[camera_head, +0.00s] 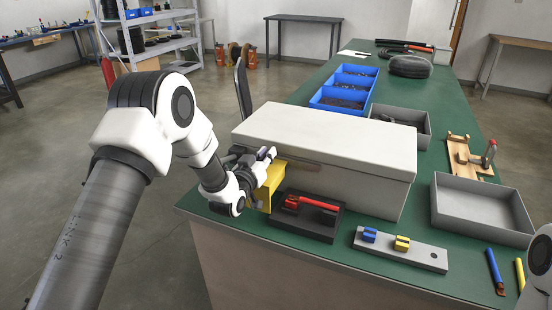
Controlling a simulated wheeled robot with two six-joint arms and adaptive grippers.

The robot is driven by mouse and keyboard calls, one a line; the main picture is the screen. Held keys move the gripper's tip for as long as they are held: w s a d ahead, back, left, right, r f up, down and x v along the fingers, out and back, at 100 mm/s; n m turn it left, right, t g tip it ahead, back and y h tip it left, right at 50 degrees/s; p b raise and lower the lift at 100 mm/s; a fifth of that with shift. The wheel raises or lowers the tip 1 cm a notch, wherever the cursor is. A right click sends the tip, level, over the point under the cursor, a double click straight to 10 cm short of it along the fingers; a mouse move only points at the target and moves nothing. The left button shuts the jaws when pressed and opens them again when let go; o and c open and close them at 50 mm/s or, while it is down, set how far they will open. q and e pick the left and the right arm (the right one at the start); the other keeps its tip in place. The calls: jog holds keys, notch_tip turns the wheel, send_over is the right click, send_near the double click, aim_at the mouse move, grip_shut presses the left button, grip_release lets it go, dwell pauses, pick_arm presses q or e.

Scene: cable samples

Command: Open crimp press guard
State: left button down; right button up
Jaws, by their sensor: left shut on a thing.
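A large pale-grey box-shaped press (325,137) stands on the near left part of the green bench. A yellow guard panel (272,182) stands at an angle at the left of its front, beside the black base. My left gripper (263,158) is at the upper left edge of this panel and shut on it; the exact grip is small and partly hidden by my wrist. A black base with a red-handled tool (312,204) sits in front of the press. Of my right arm only a white part shows at the right edge; its gripper is not in view.
A grey plate (425,254) with blue and yellow blocks lies in front. A grey tray (481,203), a wooden fixture (462,158) and two cable samples (496,272) are to the right. Blue bins (325,102) and another grey tray (417,137) stand behind the press.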

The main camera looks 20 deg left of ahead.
pick_arm(q)
jog(key=c, duration=1.1)
grip_release()
jog(key=shift+c, duration=0.2)
jog(key=shift+w+f, duration=0.1)
jog(key=shift+w, duration=0.05)
jog(key=s, duration=1.2)
jog(key=shift+a, duration=0.15)
